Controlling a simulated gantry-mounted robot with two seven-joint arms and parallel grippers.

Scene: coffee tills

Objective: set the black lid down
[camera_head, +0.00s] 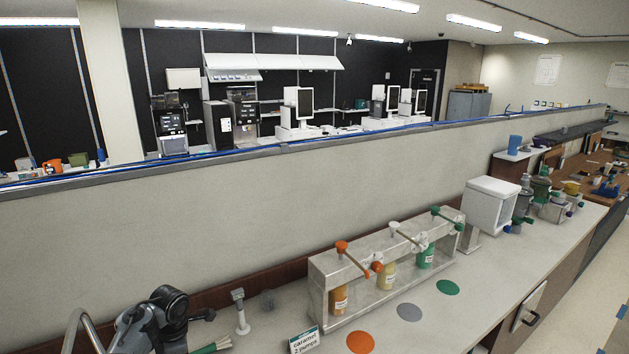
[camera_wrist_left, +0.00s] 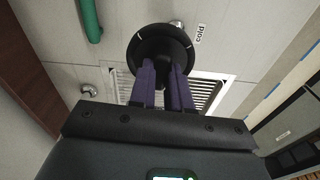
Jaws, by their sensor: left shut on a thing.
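In the left wrist view, my left gripper (camera_wrist_left: 161,72) is shut on the round black lid (camera_wrist_left: 150,42) and its purple fingers meet at it. The lid's dark face is towards the camera. Below or behind the lid lie a pale counter (camera_wrist_left: 62,72) and a slotted metal drain grille (camera_wrist_left: 212,92). I cannot tell whether the lid touches the surface. In the head view part of my left arm shows at the bottom left; the lid cannot be made out there. My right gripper is in neither view.
A green tube (camera_wrist_left: 90,20), a small metal knob (camera_wrist_left: 88,91) and a "cold" label (camera_wrist_left: 200,34) are near the lid. In the head view, a syrup rack (camera_head: 318,270) with three pumps stands on the counter, with orange (camera_head: 360,342), grey (camera_head: 409,312) and green (camera_head: 447,287) discs before it.

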